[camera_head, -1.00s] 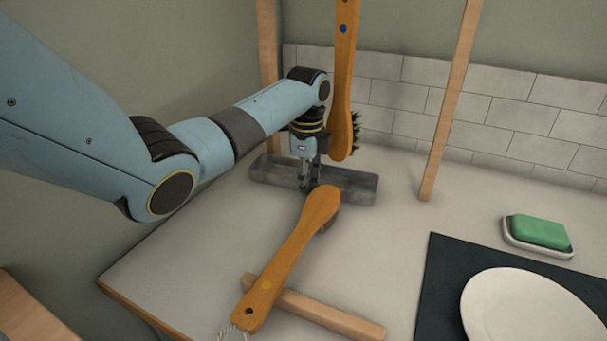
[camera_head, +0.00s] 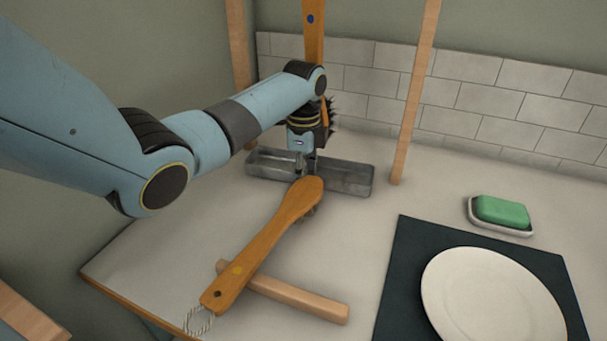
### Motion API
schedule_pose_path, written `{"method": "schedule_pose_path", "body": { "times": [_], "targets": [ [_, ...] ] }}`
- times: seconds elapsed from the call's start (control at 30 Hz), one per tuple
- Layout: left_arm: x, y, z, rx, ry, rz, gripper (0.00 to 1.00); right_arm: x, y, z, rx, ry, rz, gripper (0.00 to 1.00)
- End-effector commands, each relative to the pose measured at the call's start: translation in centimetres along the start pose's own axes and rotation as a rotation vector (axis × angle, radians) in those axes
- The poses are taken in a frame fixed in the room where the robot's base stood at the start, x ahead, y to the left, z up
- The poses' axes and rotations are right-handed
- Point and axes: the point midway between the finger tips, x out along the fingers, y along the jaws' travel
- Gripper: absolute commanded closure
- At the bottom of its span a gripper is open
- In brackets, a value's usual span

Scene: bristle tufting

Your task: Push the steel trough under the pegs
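The steel trough (camera_head: 345,178) is a long, shallow grey tray at the back of the counter, between two wooden posts. My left gripper (camera_head: 304,171) points down at the trough's middle, with its fingertips at or inside it. I cannot tell whether the fingers are open or shut, or grip its wall. A wooden brush (camera_head: 314,35) hangs above, partly hidden behind my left wrist, its dark bristles showing to the right. The pegs are out of view above. My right gripper is not in view.
A second brush (camera_head: 265,240) lies in front of the trough, its handle across a wooden bar (camera_head: 300,298). The right post (camera_head: 412,100) and left post (camera_head: 240,70) flank the trough. Green soap (camera_head: 502,211) and a white plate (camera_head: 490,300) on a dark mat (camera_head: 405,265) are at right.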

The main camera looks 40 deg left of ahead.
Motion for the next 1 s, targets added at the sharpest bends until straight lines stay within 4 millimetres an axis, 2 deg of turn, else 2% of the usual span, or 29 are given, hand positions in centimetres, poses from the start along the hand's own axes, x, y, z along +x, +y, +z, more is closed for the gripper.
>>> {"method": "schedule_pose_path", "body": {
  "times": [0.03, 0.17, 0.43, 0.53, 0.67, 1.0],
  "targets": [
    [0.0, 0.0, 0.0, 0.0, 0.0, 0.0, 0.85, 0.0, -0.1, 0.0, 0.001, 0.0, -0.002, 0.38],
    [0.0, 0.0, 0.0, 0.0, 0.0, 0.0, 0.68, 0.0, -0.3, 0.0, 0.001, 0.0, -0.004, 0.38],
    [-0.1, 0.0, 0.0, 0.0, 0.0, 0.0, 0.67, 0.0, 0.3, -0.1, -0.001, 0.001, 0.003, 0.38],
    [-0.7, -0.1, 0.0, 0.0, 0.001, -0.002, 0.67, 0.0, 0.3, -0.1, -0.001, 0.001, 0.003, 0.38],
    [-2.7, -0.1, 0.0, 0.0, 0.002, -0.004, 0.67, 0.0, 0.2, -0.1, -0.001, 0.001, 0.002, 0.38],
    [-9.7, -0.1, 0.0, 0.001, 0.0, -0.003, 0.67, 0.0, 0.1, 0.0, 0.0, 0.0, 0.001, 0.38]
  ]
}}
